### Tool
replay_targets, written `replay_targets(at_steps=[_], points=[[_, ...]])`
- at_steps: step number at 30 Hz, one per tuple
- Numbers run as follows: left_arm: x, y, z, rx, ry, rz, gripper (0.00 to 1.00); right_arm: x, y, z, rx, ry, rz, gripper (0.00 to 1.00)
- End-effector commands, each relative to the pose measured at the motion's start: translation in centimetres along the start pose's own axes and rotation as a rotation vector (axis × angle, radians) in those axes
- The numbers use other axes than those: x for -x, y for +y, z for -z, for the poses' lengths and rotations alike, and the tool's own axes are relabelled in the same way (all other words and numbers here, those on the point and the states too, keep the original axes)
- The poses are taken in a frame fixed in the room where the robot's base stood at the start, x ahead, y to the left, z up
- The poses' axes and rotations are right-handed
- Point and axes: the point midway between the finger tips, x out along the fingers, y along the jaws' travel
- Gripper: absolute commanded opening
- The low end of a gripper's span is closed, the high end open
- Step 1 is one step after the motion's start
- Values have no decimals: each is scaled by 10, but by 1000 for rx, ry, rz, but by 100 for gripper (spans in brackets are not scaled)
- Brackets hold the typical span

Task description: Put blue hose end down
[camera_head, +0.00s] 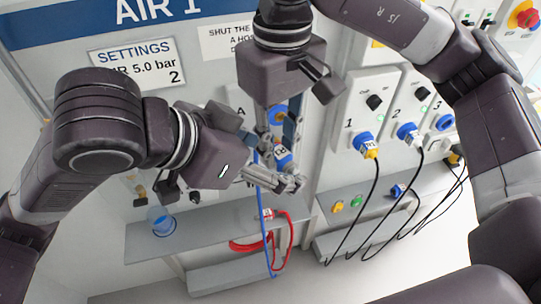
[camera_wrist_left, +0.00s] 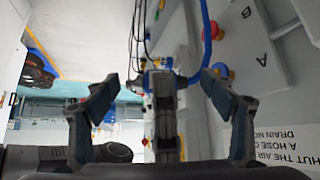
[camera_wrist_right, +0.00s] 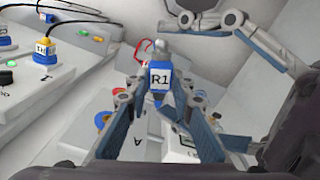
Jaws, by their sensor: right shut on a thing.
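The blue hose end (camera_head: 282,157), with a white label, is in my right gripper (camera_head: 280,135), which points down in front of the panel. The right wrist view shows its label reading R1 (camera_wrist_right: 159,79), with the right gripper's fingers (camera_wrist_right: 155,105) closed around it. The blue hose (camera_head: 265,225) hangs from it past the shelf. It also shows in the left wrist view (camera_wrist_left: 206,40). My left gripper (camera_head: 285,184) is just below and beside the hose end. Its fingers (camera_wrist_left: 165,110) are spread in the left wrist view, with nothing clearly gripped between them.
A grey shelf (camera_head: 200,222) runs below the panel and bears a blue cup-like holder (camera_head: 161,221). A red hose (camera_head: 283,225) lies looped over the shelf edge. Outlets with plugged black cables (camera_head: 369,148) stand at right, above a lower ledge with coloured buttons (camera_head: 337,206).

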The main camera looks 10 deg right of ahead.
Motion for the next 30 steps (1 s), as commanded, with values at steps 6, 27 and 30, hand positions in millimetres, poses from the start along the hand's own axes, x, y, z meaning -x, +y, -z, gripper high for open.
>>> replay_targets(at_steps=[6, 27, 30], points=[[0, 0, 0, 0, 0, 1, 50, 0, 0, 0, 1, 0, 0, 0], [0, 0, 0, 0, 0, 1, 32, 3, 0, 0, 0, 1, 0, 42], [1, 0, 0, 0, 1, 1, 32, 12, 0, 1, 0, 2, -1, 42]])
